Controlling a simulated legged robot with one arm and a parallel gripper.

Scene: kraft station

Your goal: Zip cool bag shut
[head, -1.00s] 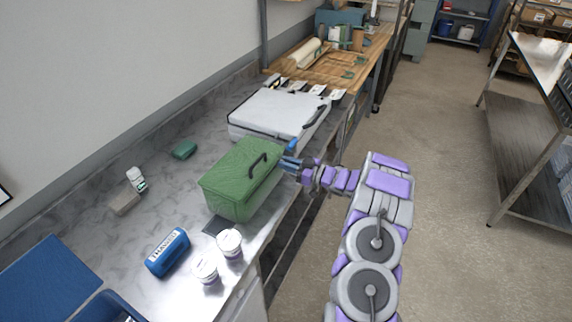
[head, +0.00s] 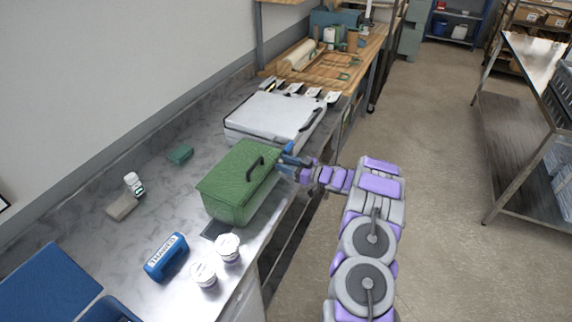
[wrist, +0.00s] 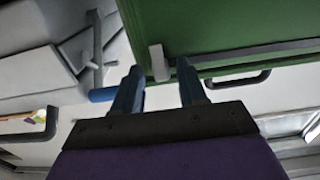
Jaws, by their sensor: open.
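The green cool bag (head: 232,185) stands on the steel counter with its lid lying flat and a dark handle on top. In the wrist view its green side (wrist: 220,20) fills the upper right, with a grey strip running along its edge. A pale grey tab (wrist: 157,62), apparently the zip pull, sits at the left end of that strip. My gripper (head: 283,162) is at the bag's far right corner. In the wrist view my gripper (wrist: 159,66) is open, with the tab between its fingertips; I cannot tell whether either finger touches it.
A white case (head: 275,118) stands just behind the bag. A small blue cylinder (wrist: 102,95) is left of my fingers. Two white tubs (head: 228,247), a blue labelled pack (head: 166,257) and a small green block (head: 180,155) lie around the bag.

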